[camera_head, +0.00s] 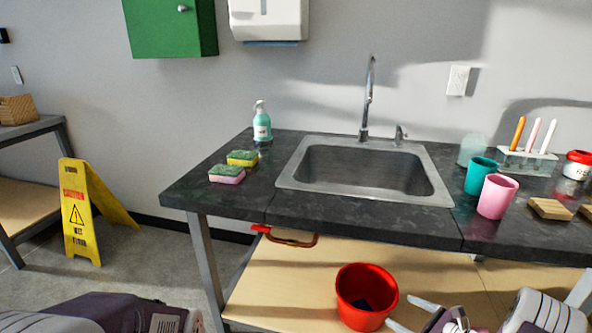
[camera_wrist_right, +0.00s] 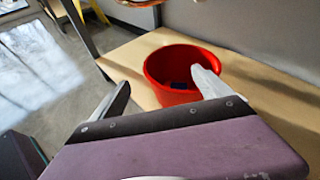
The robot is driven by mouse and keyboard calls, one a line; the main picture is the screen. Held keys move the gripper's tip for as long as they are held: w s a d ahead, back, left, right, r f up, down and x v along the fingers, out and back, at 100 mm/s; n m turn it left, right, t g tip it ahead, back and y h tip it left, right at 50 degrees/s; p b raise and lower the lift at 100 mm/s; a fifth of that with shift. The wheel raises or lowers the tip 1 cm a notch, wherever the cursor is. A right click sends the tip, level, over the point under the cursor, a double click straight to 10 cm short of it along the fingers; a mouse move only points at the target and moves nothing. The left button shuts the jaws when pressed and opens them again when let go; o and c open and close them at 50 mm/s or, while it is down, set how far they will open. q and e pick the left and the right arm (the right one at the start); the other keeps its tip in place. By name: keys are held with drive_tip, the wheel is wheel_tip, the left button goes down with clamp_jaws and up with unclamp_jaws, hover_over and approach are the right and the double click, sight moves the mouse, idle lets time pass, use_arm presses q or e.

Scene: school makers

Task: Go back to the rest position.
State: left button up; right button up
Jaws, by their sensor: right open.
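My right gripper (camera_head: 406,312) is low at the bottom edge of the head view, beside the red bucket (camera_head: 366,290) on the lower shelf. In the right wrist view its two fingers are spread apart with nothing between them, so it is open and empty. The bucket also shows in the wrist view (camera_wrist_right: 160,62), beyond the fingers; one fingertip overlaps it in the picture, and I cannot tell whether they touch. A dark blue object (camera_wrist_right: 183,86) lies inside the bucket. My left arm shows at the lower left of the head view, but its fingers cannot be made out.
A dark countertop (camera_head: 330,208) with a sink (camera_head: 368,170) stands above the wooden shelf (camera_head: 265,295). Two sponges (camera_head: 227,174), a soap bottle (camera_head: 262,125) and cups (camera_head: 496,196) stand on it. A yellow wet-floor sign (camera_head: 80,215) stands on the floor at left.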

drive_tip(key=s+a+r+n+g+y, duration=0.1)
drive_tip(key=s+a+r+n+g, duration=0.1)
drive_tip(key=a+r+n, duration=0.35)
drive_tip(key=s+a+r+n+g+y, duration=0.1)
drive_tip(key=a+r+n+g, duration=0.15)
drive_tip(key=a, duration=0.55)
drive_tip(key=s+a+r+n+g+y, duration=0.1)
drive_tip(key=s+a+r+n+g, duration=0.15)
drive_tip(key=a, duration=0.45)
drive_tip(key=s+a+n+g+h, duration=0.4)
drive_tip(key=s+n, duration=0.3)
drive_tip(key=s, duration=0.3)
drive_tip(key=s+d+n+h, duration=0.3)
drive_tip(key=s+d+n, duration=0.1)
drive_tip(key=s+n, duration=0.15)
drive_tip(key=d+n+t+h+p, duration=0.1)
drive_tip(key=d+n+h+p, duration=0.1)
drive_tip(key=d+n+h, duration=0.35)
wheel_tip(320, 180, up, 35)
drive_tip(key=m+y+p, duration=0.1)
drive_tip(key=y+p, duration=0.1)
drive_tip(key=p, duration=3.4)
drive_tip(key=shift+s+d+p, duration=0.25)
drive_tip(key=shift+d+p, duration=0.05)
drive_tip(key=shift+d, duration=0.15)
